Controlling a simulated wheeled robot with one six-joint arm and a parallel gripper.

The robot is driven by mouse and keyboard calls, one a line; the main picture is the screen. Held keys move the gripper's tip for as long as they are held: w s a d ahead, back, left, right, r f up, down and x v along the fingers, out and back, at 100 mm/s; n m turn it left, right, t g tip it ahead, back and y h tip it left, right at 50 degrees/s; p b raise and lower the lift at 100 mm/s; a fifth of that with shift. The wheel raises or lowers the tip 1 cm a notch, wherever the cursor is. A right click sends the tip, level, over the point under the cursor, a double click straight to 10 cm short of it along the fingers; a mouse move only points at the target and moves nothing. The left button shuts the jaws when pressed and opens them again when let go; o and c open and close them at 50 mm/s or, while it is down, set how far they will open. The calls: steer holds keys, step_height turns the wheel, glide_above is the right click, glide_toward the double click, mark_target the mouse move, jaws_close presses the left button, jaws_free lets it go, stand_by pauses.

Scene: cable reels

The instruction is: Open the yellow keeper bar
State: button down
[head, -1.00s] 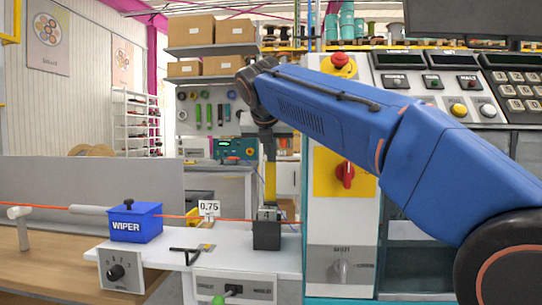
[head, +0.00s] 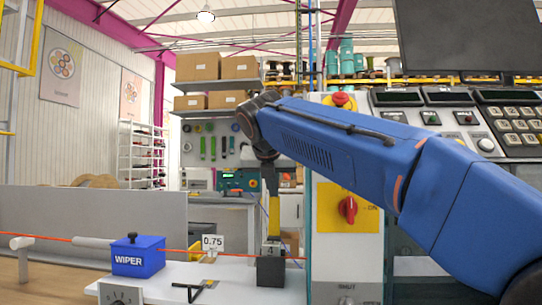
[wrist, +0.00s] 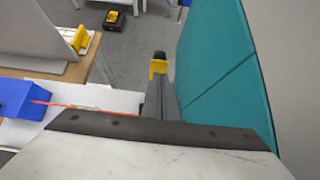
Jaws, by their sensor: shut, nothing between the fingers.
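The yellow keeper bar (head: 274,215) stands upright above a dark block (head: 270,270) marked 4, at the right end of the white bench in the head view. My gripper (head: 269,186) points down just above the bar's top. It is shut and empty. I cannot tell whether its fingertips touch the bar. In the wrist view, a yellow piece (wrist: 158,68) with a black tip shows beyond my gripper's dark edge; its lower part is hidden.
An orange cable runs through the blue WIPER box (head: 138,256) to the block. A 0.75 sign (head: 212,243) and a black T-handle (head: 193,289) are left of the block. The control cabinet (head: 345,250) stands close on the right.

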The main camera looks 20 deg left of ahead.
step_height(320, 180, up, 10)
steer(key=s, duration=0.1)
steer(key=shift+s+d, duration=0.2)
stand_by(0.4)
